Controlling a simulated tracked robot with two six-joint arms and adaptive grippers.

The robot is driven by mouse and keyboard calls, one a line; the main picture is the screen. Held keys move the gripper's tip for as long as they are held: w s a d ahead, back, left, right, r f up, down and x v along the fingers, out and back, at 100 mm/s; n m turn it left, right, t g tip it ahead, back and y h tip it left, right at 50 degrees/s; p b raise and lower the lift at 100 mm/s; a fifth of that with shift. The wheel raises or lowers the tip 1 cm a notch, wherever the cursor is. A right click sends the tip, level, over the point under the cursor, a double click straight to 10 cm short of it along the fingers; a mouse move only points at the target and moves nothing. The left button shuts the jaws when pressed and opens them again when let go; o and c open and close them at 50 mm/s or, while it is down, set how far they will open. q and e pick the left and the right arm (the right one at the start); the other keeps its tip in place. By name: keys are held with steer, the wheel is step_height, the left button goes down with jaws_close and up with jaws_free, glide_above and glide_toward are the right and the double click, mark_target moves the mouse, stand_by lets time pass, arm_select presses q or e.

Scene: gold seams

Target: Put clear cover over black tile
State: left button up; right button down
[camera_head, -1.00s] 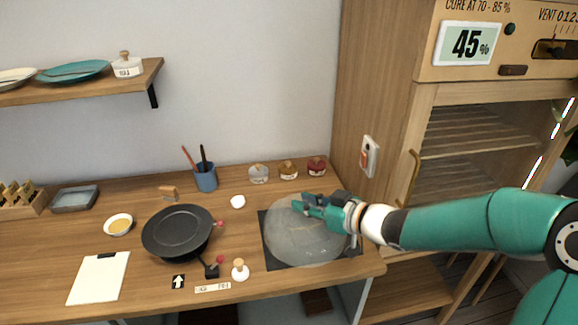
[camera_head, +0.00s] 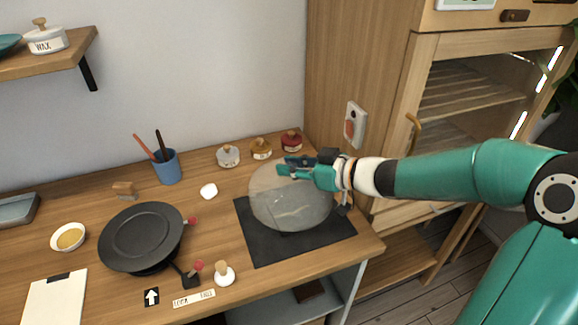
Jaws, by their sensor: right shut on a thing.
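The clear cover (camera_head: 285,208) is a round, see-through grey dome at the right end of the table. The flat black square tile (camera_head: 265,247) shows below and in front of it. The cover overlaps the tile's back part in the picture, while the tile's front and right parts are bare. My right gripper (camera_head: 290,167) is shut at the cover's upper part, and the cover seems raised or tilted. Its lower rim's exact contact with the tile cannot be told. My left gripper is not in view.
A black round pan (camera_head: 142,236) stands left of the tile, with a white knobbed stamp (camera_head: 223,274) between. Three small lidded jars (camera_head: 261,149) stand behind the cover. A blue pen cup (camera_head: 166,167) stands at the back. A wooden cabinet (camera_head: 385,100) rises at right.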

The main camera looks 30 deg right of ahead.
step_height(320, 180, down, 3)
steer(key=shift+r+b, duration=0.1)
steer(key=shift+b, duration=1.15)
steer(key=shift+f+b, duration=0.6)
steer(key=shift+f, duration=0.4)
steer(key=shift+s, duration=0.15)
steer(key=shift+f+b, duration=0.45)
steer(key=shift+f, duration=0.5)
steer(key=shift+c, duration=2.1)
jaws_free()
